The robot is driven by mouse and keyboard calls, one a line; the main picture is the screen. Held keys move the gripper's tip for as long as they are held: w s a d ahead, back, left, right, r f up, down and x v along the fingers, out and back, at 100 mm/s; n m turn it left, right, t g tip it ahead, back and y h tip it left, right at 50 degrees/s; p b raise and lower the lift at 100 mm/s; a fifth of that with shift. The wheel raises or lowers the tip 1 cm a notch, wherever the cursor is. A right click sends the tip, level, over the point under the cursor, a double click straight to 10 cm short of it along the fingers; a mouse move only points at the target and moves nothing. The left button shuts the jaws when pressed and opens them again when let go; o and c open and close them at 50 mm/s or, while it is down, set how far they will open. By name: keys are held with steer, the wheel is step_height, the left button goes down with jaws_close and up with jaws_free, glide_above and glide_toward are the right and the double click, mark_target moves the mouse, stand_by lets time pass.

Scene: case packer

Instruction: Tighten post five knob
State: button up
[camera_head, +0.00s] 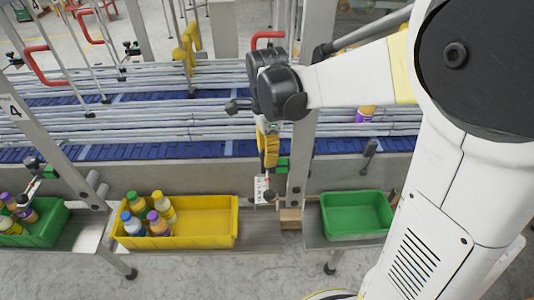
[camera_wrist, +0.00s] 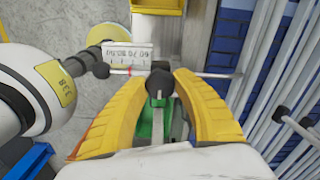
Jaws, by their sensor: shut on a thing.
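In the wrist view, the black post knob (camera_wrist: 158,84) sits between the two yellow fingers of my gripper (camera_wrist: 163,76), which is shut on it. A green block (camera_wrist: 158,118) shows behind it. In the head view, my gripper (camera_head: 268,160) points down beside the grey post (camera_head: 300,160), and its fingers hide the knob. The green clamp block (camera_head: 283,165) shows just right of the fingers. A white scale plate (camera_head: 261,188) hangs just below; in the wrist view the scale (camera_wrist: 128,57) lies along a thin rod with a red mark. No post number is readable here.
A yellow crate (camera_head: 190,243) with several bottles stands below left, an empty green crate (camera_head: 357,228) below right. Blue conveyor belts (camera_head: 190,150) with grey rails run behind. A post marked 4 (camera_head: 15,112) stands at the left. A black rod end (camera_wrist: 101,70) sits beside the scale.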

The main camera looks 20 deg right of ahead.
steer(key=o, duration=1.2)
step_height(320, 180, up, 12)
